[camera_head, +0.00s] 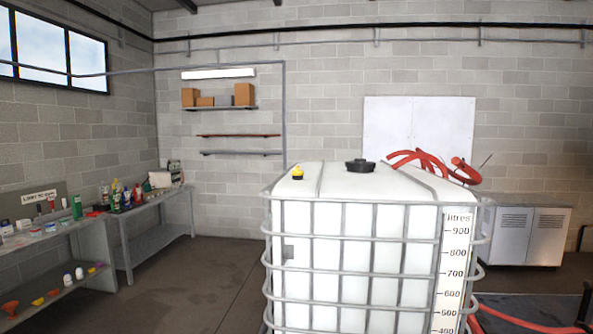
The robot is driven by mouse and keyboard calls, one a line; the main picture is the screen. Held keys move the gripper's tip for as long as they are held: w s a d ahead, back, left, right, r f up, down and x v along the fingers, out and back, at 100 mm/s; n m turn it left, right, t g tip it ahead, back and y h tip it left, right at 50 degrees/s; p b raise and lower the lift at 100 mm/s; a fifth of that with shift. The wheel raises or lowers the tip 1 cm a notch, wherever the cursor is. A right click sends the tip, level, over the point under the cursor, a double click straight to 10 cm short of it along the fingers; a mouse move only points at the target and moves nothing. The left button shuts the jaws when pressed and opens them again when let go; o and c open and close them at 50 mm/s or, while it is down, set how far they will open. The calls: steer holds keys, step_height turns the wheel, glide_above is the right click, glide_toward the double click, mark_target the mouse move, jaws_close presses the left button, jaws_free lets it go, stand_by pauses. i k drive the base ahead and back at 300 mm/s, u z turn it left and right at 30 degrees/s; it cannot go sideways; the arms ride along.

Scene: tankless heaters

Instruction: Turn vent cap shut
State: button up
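A white caged liquid tank (345,235) stands in the middle foreground, with a litre scale on its right front. A small yellow cap (297,173) with a dark tip sits on the left of its top. A larger black lid (360,166) sits near the back middle of the top. No label shows which one is the vent cap, and I cannot tell whether either is turned shut. My gripper is not in view.
A red hose (425,160) lies over the tank's right back corner, and another red hose (520,322) runs on the floor at right. Benches with bottles (155,240) line the left wall. Metal cabinets (530,235) stand at right. Floor left of the tank (200,285) is clear.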

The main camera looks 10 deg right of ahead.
mark_target(298, 172)
steer(key=u, duration=2.35)
steer(key=i, duration=4.85)
steer(key=z, duration=3.4)
steer(key=i, duration=2.7)
steer(key=z, duration=0.05)
